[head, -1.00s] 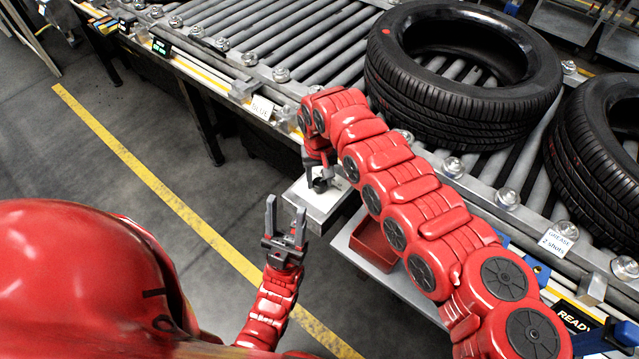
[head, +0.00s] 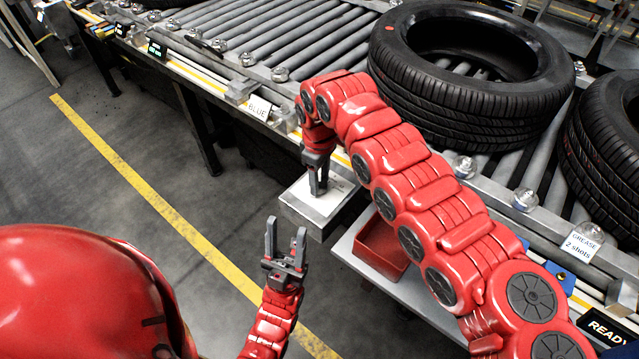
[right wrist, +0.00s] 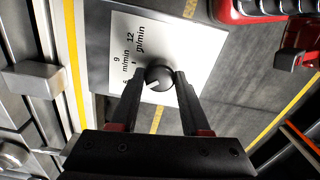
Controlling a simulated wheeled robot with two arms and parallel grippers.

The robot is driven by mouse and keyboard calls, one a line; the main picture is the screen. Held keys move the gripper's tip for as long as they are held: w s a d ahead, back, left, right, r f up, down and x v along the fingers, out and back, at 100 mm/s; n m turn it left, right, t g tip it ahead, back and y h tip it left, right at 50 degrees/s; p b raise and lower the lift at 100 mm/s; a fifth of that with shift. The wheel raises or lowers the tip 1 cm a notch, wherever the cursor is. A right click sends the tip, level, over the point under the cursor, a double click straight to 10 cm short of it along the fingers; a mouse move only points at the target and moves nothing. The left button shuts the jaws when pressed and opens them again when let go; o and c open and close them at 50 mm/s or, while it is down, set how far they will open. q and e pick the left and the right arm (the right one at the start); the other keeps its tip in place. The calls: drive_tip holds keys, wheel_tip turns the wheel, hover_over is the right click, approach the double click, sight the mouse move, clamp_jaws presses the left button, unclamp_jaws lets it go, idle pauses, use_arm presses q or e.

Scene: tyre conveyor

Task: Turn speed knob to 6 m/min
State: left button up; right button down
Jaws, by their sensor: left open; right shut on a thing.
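The speed knob (right wrist: 159,78) is a round black knob on a white panel (right wrist: 130,25) in the right wrist view. A light mark shows on the knob's lower-left side. My right gripper (right wrist: 160,88) has a finger on each side of the knob and is shut on it. In the head view my right gripper (head: 318,190) points down onto the grey control box (head: 312,217), hiding the knob. My left gripper (head: 286,241) is open and empty, below and left of the box.
A roller conveyor (head: 240,45) runs behind the box, with a large tyre (head: 470,110) and another tyre (head: 610,150) on it. A red tray (head: 382,250) sits on a shelf (head: 420,288) right of the box. Open floor (head: 120,240) lies to the left.

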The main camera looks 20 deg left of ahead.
drive_tip(key=shift+n+b, duration=0.4)
drive_tip(key=shift+n, duration=0.4)
drive_tip(key=shift+c, duration=1.9)
unclamp_jaws()
wheel_tip(320, 180, up, 12)
drive_tip(key=b, duration=0.1)
wheel_tip(320, 180, up, 6)
drive_tip(key=f+p, duration=0.1)
drive_tip(key=p, duration=0.2)
hover_over(320, 183)
drive_tip(key=shift+r, duration=0.25)
